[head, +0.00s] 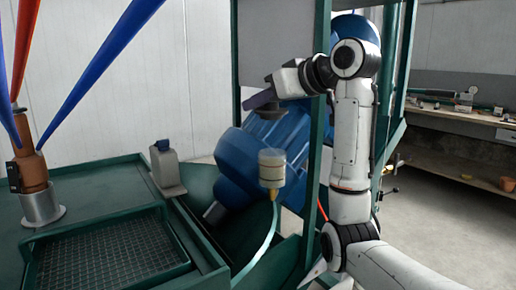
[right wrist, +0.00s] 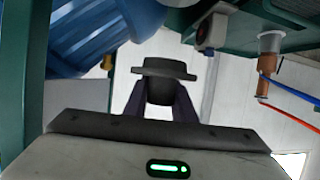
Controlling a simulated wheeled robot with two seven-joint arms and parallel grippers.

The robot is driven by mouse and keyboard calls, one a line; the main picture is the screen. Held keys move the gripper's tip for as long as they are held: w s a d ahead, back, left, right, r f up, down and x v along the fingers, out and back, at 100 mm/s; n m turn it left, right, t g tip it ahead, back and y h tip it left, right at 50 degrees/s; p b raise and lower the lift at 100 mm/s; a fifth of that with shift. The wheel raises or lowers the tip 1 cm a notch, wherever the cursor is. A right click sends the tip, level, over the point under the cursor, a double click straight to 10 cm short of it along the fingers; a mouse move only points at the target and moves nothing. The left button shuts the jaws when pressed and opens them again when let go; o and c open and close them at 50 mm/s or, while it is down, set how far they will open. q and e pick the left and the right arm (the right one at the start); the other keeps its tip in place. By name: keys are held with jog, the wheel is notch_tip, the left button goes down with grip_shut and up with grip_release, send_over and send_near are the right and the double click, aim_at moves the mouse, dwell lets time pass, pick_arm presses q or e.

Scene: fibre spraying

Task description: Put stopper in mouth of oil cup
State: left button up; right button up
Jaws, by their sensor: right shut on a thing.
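The stopper (head: 268,112) is a dark grey piece with a wide flange. My right gripper (head: 262,101) is shut on it, and in the right wrist view the stopper (right wrist: 164,75) sits between the two dark fingers. The oil cup (head: 272,168) is a small translucent cup with a cream band and a brass-coloured lower end, upright below the stopper in the head view. A clear gap separates stopper and cup; their difference in depth is hard to tell. The cup's mouth is seen only from the side. My left gripper is not in view.
A large blue motor (head: 240,160) lies behind the cup. A green post (head: 319,120) stands just right of it, close to my right arm.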

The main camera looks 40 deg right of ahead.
notch_tip(320, 180, down, 8)
jog(key=b, duration=0.1)
jog(key=shift+s+f, duration=0.25)
jog(key=o, duration=0.9)
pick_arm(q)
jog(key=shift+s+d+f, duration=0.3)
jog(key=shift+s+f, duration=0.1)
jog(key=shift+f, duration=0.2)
pick_arm(e)
jog(key=shift+o, duration=0.6)
